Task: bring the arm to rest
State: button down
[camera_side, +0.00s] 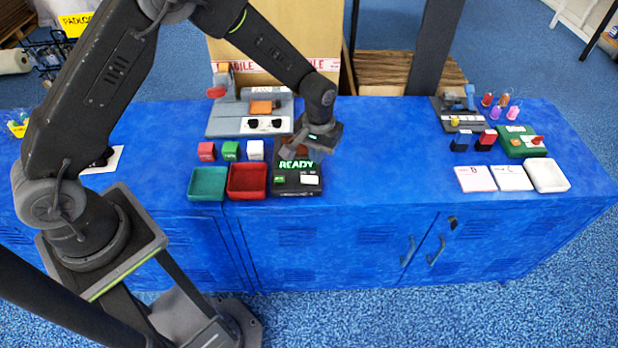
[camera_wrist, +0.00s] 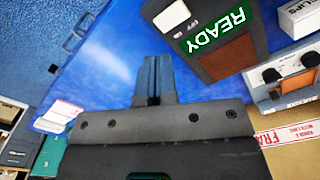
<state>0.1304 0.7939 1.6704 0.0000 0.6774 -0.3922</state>
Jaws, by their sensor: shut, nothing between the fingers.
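My arm reaches in from the left of the side view, bent at the elbow. The side view does not show clearly how high the fingertips are above the bench.
A green tray (camera_side: 207,184) and a red tray (camera_side: 247,181) sit left of the device, with small coloured blocks behind them. A grey machine (camera_side: 225,120) stands at the back. Stamps, cards and a white tray (camera_side: 547,175) fill the right. The blue bench (camera_side: 390,150) is clear between.

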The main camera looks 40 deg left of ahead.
jog(key=s+a+r+t, duration=0.1)
jog(key=s+r, duration=0.2)
jog(key=r, duration=0.3)
jog(key=s+a+r+m+t, duration=0.1)
jog(key=s+r, duration=0.1)
jog(key=r, duration=0.5)
jog(key=s+a+r, duration=0.1)
jog(key=s+r, duration=0.2)
jog(key=r, duration=0.3)
jog(key=s+a+r+m+t, duration=0.1)
jog(key=s+r, duration=0.3)
jog(key=s, duration=0.5)
jog(key=s+a+r+m+t, duration=0.1)
jog(key=s+r, duration=0.3)
jog(key=s, duration=0.4)
jog(key=shift+s+a+t, duration=0.35)
jog(key=shift+a+t, duration=0.15)
jog(key=shift+t, duration=0.3)
